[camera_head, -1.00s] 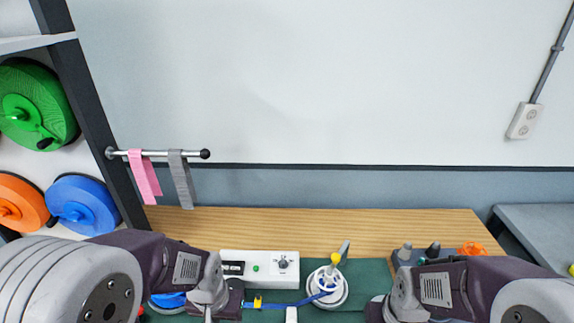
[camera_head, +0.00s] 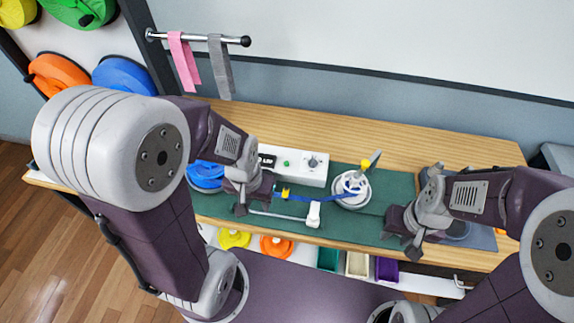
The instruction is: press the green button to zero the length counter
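The green button (camera_head: 286,163) sits on the face of a white counter box (camera_head: 305,171) at the back of the green mat. The dark length display (camera_head: 268,160) is to the button's left, and a dark knob (camera_head: 313,162) is to its right. My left gripper (camera_head: 245,205) hangs over the mat, left of and nearer than the button, apart from it. Its far finger is not clear. My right gripper (camera_head: 402,245) is at the mat's front right, its fingertips apart with nothing seen between them.
A blue strap (camera_head: 315,197) runs from the blue roll (camera_head: 205,175) side to a white reel (camera_head: 351,188). Pink (camera_head: 184,62) and grey (camera_head: 221,68) straps hang from a wall bar. Bare wood lies behind the box.

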